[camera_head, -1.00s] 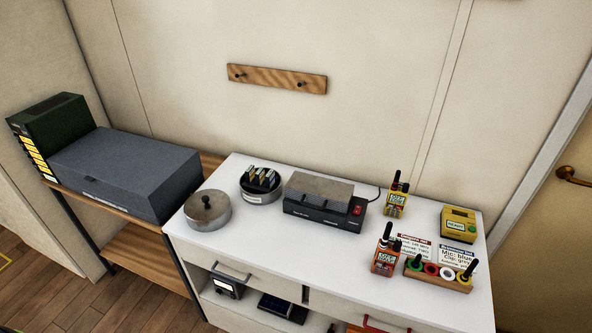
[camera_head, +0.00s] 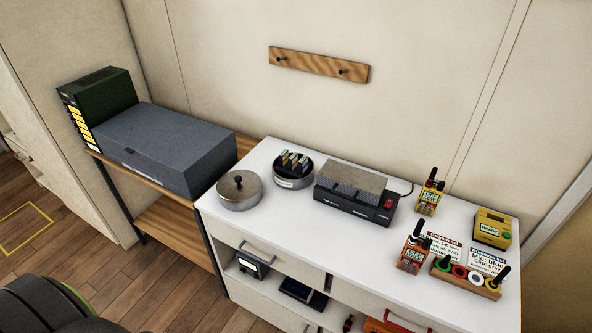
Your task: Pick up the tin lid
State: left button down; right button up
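The tin lid (camera_head: 239,184) is round, grey metal, with a dark knob on top. It is at the left end of the white counter (camera_head: 270,228). From here I cannot tell whether it lies straight on the counter or covers another tin. An open round tin (camera_head: 293,181) with several upright battery-like packs in it stands just right of it. Neither of my grippers is in view.
A black charger-like unit (camera_head: 347,205) stands right of the open tin. Yellow (camera_head: 428,196) and orange (camera_head: 411,252) radios and a wooden tray of coloured rings (camera_head: 463,282) stand farther right. A grey case (camera_head: 165,150) sits on the wooden shelf at left. The counter's front left is clear.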

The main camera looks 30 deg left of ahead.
aim_at(238, 190)
jog(key=u, duration=1.25)
jog(key=i+j+z, duration=0.1)
jog(key=z, duration=0.35)
jog(key=j+z, duration=0.3)
jog(key=z, duration=0.2)
jog(key=i+j+z, duration=0.1)
jog(key=j+z, duration=0.2)
jog(key=z, duration=0.15)
jog(key=j+z, duration=0.2)
jog(key=z, duration=0.3)
